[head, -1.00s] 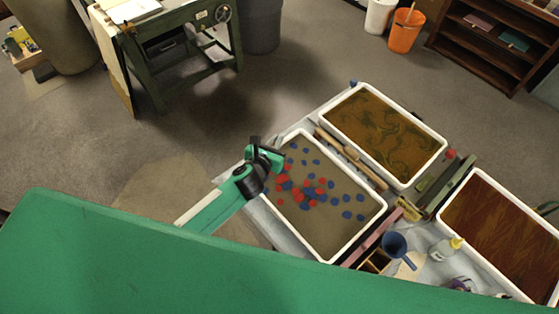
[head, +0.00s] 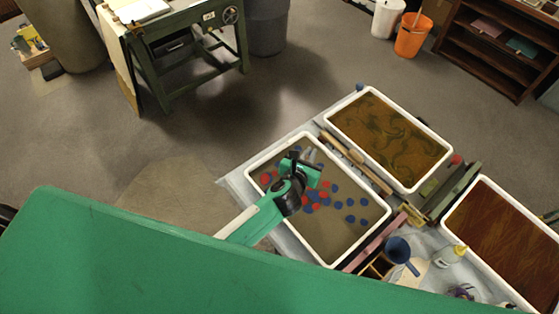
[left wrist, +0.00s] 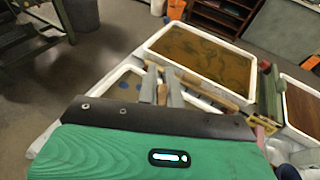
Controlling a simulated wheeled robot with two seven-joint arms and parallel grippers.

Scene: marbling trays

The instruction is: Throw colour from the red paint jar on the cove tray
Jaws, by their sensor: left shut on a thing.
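A white-rimmed tray (head: 361,232) holds a grey-brown bath dotted with red and blue spots. I cannot tell which tray is the cove tray. My left gripper (head: 306,160) is above this spotted tray, toward its far left part, and hides some spots. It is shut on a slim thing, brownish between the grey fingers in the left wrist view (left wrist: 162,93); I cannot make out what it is. A small red round thing (head: 456,160) beside the back tray may be the red paint jar. My right gripper is not in view.
A back tray (head: 437,136) holds a brown swirled bath, and a right tray (head: 449,229) a reddish-brown one. Wooden sticks (head: 357,160) lie between the trays.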

